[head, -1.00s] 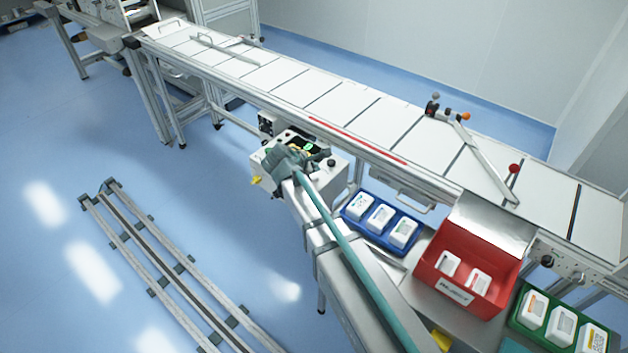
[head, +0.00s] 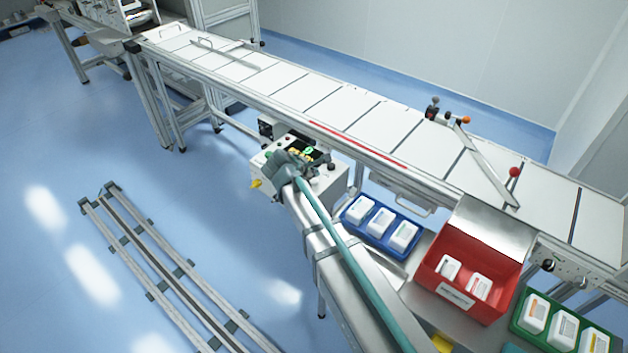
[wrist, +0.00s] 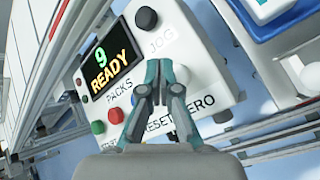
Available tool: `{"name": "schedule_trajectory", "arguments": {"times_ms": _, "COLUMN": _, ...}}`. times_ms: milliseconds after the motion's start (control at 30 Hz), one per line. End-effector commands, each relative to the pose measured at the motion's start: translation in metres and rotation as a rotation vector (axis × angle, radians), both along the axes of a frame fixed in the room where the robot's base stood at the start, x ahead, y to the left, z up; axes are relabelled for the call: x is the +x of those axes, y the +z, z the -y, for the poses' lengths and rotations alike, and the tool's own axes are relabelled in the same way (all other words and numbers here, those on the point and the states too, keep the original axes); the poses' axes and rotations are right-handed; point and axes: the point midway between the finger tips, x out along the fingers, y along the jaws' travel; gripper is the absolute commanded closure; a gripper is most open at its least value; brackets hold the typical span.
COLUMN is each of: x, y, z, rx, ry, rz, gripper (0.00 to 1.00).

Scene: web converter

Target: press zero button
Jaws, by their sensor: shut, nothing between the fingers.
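A white control box (head: 330,178) stands beside the conveyor. The panel has a green button (wrist: 98,127), a red button (wrist: 115,115) and a black JOG knob (wrist: 145,18). The label ending in ZERO (wrist: 197,104) is partly behind my gripper. A pale round button (wrist: 183,75) shows just right of the fingertips. My gripper (wrist: 160,66) is shut and empty, its fingertips over the panel. I cannot tell whether they touch it. My gripper (head: 284,160) also hides part of the box in the head view.
The white conveyor (head: 345,105) runs behind the box. A blue tray (head: 345,217) of white packs, a red bin (head: 500,270) and a green tray (head: 518,322) lie to the right. Floor rails (head: 150,265) lie at the left.

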Motion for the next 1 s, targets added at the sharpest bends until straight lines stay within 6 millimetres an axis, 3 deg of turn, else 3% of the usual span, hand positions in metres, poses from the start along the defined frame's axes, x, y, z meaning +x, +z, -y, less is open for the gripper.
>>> {"name": "schedule_trajectory", "arguments": {"times_ms": 1000, "x": 0.0001, "y": -0.0086, "z": -0.0001, "rx": 0.0, "ry": 0.0, "rz": 0.0, "gripper": 1.0}}
